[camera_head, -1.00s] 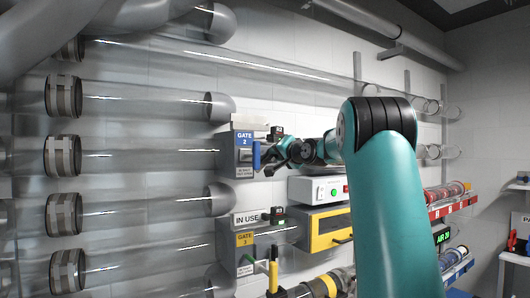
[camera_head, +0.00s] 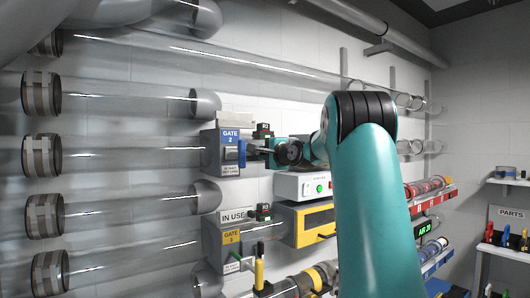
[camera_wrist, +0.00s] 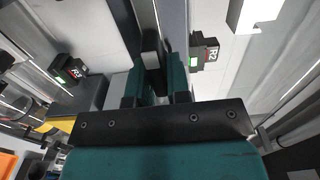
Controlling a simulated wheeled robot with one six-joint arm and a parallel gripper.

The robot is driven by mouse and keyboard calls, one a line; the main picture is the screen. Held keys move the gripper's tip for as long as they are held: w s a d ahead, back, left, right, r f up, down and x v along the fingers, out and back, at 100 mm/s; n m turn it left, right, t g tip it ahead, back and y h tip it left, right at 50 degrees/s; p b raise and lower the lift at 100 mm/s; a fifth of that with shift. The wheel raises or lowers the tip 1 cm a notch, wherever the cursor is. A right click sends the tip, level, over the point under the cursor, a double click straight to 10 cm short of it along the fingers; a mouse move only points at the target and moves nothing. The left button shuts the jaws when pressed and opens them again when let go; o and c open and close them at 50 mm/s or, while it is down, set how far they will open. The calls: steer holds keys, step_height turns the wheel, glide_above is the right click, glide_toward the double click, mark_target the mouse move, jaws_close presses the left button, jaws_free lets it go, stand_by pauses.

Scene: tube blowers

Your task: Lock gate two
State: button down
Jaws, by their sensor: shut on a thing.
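The gate two box (camera_head: 224,160) is grey with a blue "GATE 2" label. It sits at the end of a clear tube, left of centre in the head view. A blue handle (camera_head: 242,153) stands upright at its right side. My gripper (camera_head: 257,151) is at the box's right side, close beside this handle. In the wrist view my gripper (camera_wrist: 163,70) has its teal fingers shut on a small dark part at the front of the box. The fingers hide most of that part, so I cannot tell its exact shape.
A black sensor (camera_head: 263,131) sits just above my gripper. A white control box (camera_head: 303,186) is right of gate two.

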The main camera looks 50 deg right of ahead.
steer(key=shift+d+f, duration=0.1)
stand_by(0.4)
steer(key=c, duration=1.1)
jaws_free()
steer(key=shift+c, duration=0.2)
steer(key=b+v, duration=0.7)
steer(key=v, duration=1)
steer(key=shift+s+a+b, duration=0.2)
steer(key=shift+a+b, duration=0.05)
steer(key=shift+b, duration=0.1)
